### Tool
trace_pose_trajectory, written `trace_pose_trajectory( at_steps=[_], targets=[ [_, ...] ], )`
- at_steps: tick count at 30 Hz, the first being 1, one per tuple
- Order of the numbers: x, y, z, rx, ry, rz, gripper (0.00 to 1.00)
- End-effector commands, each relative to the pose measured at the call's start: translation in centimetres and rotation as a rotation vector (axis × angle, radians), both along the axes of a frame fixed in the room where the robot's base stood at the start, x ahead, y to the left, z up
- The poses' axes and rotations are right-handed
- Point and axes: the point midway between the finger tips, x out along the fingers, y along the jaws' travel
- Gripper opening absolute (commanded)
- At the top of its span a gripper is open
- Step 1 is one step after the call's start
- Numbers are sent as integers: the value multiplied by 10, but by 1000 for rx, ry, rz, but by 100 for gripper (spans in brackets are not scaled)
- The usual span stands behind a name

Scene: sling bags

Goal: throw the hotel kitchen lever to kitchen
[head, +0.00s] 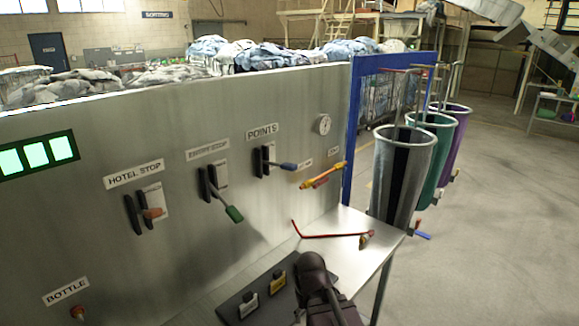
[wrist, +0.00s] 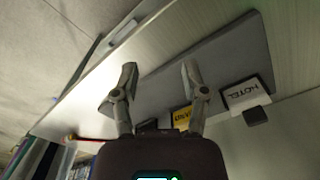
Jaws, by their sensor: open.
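The steel panel (head: 290,110) in the head view carries several levers. An orange-handled lever (head: 153,212) sits under the HOTEL STOP sign, a green-handled lever (head: 234,213) under a blurred sign that also seems to end in STOP, and a blue-handled lever (head: 287,166) under the POINTS sign. I cannot read a lever label saying kitchen. My gripper (wrist: 158,74) is open, with nothing between its fingers, by the dark mat on the shelf. My dark arm (head: 314,275) shows low in the head view, apart from the levers.
A dark mat (head: 232,307) holds a white HOTEL tag (wrist: 243,93) and a yellow tag (head: 278,282). A bent red rod (head: 330,236) lies on the steel shelf (head: 352,219). Grey, green and purple bins stand right of the blue frame (head: 349,150).

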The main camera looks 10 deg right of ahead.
Motion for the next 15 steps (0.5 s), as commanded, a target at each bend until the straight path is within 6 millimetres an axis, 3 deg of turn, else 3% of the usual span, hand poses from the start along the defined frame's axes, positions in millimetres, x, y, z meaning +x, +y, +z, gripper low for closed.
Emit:
trace_pose_trajectory(
  at_steps=[3,5,11,15],
  targets=[
    [0,0,0,0,0,0,60],
    [0,0,0,0,-1,-1,77],
    [10,-4,-2,-10,-42,-20,77],
    [31,-18,-5,-30,-131,-65,77]
  ],
)
